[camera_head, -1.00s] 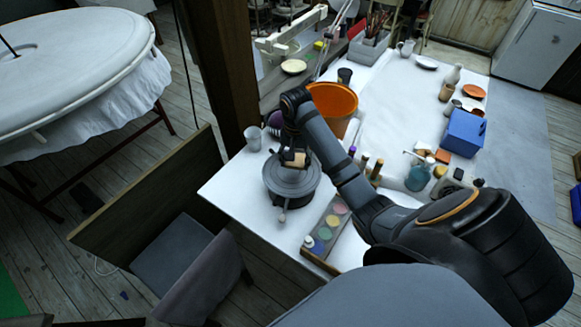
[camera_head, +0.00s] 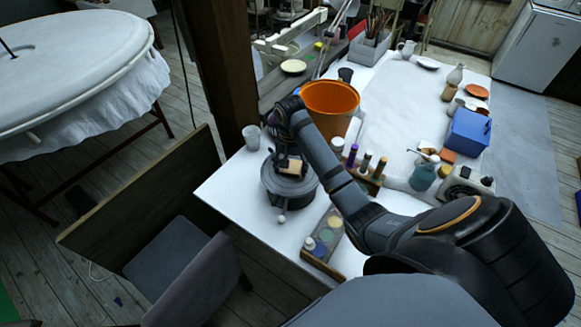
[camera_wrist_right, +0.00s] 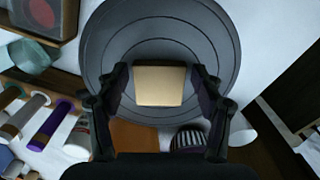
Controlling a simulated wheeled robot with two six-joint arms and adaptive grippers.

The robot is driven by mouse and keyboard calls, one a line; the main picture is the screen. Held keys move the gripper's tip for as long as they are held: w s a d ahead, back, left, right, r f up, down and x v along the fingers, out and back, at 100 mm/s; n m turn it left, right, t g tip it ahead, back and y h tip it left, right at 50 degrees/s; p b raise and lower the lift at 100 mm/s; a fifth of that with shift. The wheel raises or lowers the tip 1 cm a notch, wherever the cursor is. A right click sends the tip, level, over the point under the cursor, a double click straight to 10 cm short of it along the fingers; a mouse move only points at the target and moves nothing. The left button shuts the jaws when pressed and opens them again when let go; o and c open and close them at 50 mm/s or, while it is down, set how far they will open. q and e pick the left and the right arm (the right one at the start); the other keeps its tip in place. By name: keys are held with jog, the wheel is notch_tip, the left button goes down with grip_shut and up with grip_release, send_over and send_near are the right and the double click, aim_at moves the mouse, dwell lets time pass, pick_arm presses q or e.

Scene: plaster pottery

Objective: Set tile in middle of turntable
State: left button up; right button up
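The tile (camera_head: 291,167) is a small tan block. It also shows in the right wrist view (camera_wrist_right: 160,86), between the fingertips of my right gripper (camera_head: 289,162). The fingers appear shut on its two sides. The turntable (camera_head: 286,194) is a round grey disc on the table's near left corner. In the right wrist view the turntable (camera_wrist_right: 222,45) lies under the tile, and the tile sits close to the middle of its rings. I cannot tell whether the tile touches the disc. My left gripper is not in view.
An orange bucket (camera_head: 330,97) stands close behind my right arm. A grey cup (camera_head: 252,137) stands left of the turntable. A blue box (camera_head: 466,131) stands further right.

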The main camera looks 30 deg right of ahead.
aim_at(291, 171)
jog(key=shift+o, duration=0.4)
notch_tip(291, 171, up, 12)
jog(key=p, duration=1.1)
jog(key=shift+r, duration=0.1)
